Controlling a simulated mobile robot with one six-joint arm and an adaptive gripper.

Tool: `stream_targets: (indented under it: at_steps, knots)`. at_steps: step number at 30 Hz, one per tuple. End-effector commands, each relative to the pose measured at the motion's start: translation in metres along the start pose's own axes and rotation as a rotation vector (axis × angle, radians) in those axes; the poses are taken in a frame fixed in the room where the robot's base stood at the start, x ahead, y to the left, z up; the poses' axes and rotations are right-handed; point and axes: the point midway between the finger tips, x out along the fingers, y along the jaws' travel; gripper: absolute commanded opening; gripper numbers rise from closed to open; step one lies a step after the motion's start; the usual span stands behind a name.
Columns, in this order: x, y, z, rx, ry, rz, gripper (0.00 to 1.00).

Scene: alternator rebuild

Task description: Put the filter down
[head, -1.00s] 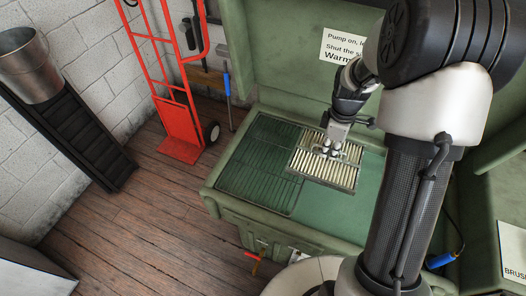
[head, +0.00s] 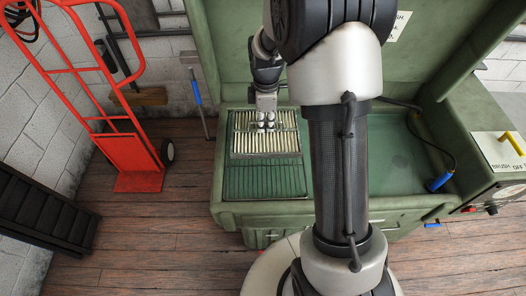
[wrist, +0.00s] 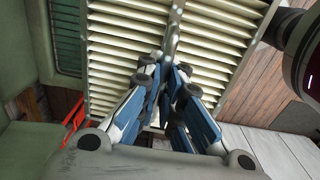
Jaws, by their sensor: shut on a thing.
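The filter (head: 243,142) is a cream, slatted rectangular panel in a metal frame. In the head view it appears over the far part of the dark green grate (head: 262,183) in the green wash cabinet. My gripper (head: 266,121) is shut on the filter near its middle. In the wrist view the filter (wrist: 112,45) fills the upper middle, and my gripper (wrist: 165,80) has its blue-padded fingers closed at its central bar. I cannot tell whether the filter touches the grate or hangs above it.
The green basin (head: 395,160) is bare to the right, with a blue-tipped hose (head: 440,181) at its edge. My arm hides part of the basin. A red hand truck (head: 128,150) and a black ramp-like thing (head: 40,212) stand at left on the wooden floor.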

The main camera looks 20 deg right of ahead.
Motion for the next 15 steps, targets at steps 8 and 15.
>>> stream_targets:
  at_steps: [8, 15]
  knots:
    - [0.075, -0.001, 0.0, 0.0, 0.0, -0.002, 0.0]
    - [0.098, -0.001, 0.0, 0.001, 0.0, 0.002, 0.0]
